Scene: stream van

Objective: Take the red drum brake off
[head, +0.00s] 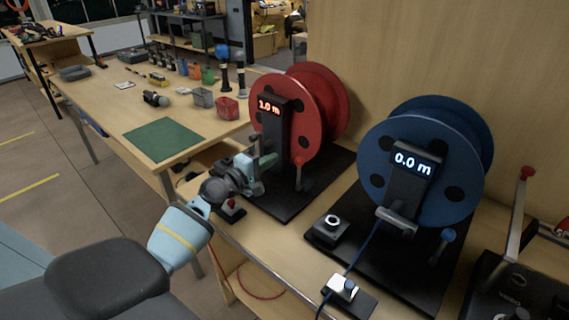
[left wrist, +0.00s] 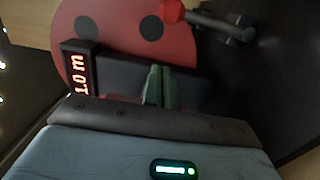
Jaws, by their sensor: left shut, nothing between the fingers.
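The red drum (head: 335,92) stands on a black base behind a black post with a display (head: 270,106) reading 1.0 m. A lever with a red knob (head: 299,161) stands low in front of the drum. In the left wrist view this red knob (left wrist: 171,11) sits on a grey rod at the top, beyond my fingers. My left gripper (head: 270,161) is shut and empty, left of the lever and apart from it. Its green fingertips show together in the left wrist view (left wrist: 161,70), before the red drum (left wrist: 112,32). I cannot tell the brake's setting.
A small box with a red knob (head: 232,205) lies below my left gripper. To the right stands the blue drum (head: 425,155), its display (head: 413,162) reading 0.0 m. A wooden wall is behind.

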